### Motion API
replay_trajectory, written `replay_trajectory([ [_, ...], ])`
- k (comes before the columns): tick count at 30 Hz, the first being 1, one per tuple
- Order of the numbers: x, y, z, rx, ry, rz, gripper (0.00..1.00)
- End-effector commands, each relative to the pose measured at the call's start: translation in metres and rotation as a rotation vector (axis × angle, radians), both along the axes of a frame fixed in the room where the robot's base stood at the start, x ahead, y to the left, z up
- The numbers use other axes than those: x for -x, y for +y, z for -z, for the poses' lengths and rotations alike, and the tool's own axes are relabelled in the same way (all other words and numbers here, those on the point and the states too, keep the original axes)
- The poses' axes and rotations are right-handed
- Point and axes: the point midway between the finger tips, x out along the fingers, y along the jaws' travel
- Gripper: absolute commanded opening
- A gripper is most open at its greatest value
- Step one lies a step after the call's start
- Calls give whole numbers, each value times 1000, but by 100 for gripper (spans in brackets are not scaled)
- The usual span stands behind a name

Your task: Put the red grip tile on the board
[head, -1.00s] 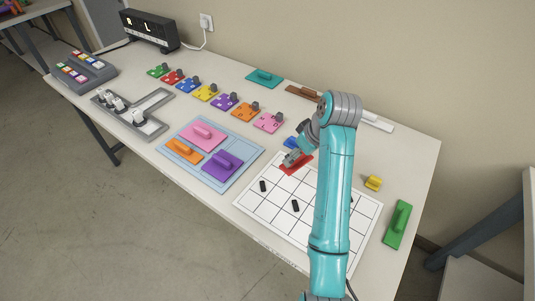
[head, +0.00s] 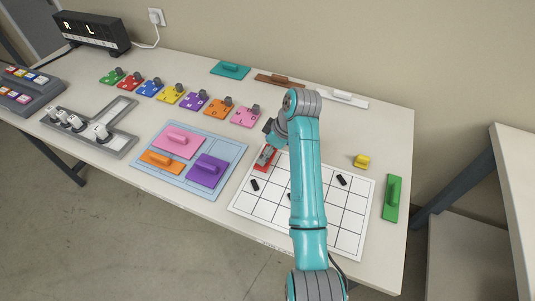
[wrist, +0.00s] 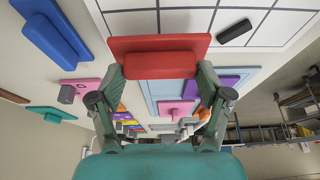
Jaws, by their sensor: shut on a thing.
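The red grip tile (head: 263,161) is a flat red plate with a raised bar. My gripper (wrist: 160,75) is shut on that bar, one finger at each end; it also shows in the head view (head: 267,152). The red tile (wrist: 160,50) is at the upper-left corner of the white gridded board (head: 263,208) in the head view, overlapping its edge. I cannot tell whether it touches the board. Black bars (head: 254,185) lie on the board. The board's grid (wrist: 180,18) shows behind the tile in the wrist view. My arm hides the middle of the board.
A pale blue tray (head: 222,142) with pink, orange and purple grip tiles stands left of the board. A blue grip tile (wrist: 55,38) lies close by in the wrist view. A yellow piece (head: 361,161) and a green tile (head: 391,198) lie to the right. Lettered coloured tiles (head: 195,101) line up behind.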

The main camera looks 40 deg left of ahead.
Motion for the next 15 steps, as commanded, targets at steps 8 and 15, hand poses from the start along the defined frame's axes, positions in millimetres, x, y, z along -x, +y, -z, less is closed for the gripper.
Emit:
replay_trajectory([
  [8, 0, 0, 23, -1, -1, 0, 22],
  [15, 0, 0, 25, 0, 0, 1, 22],
])
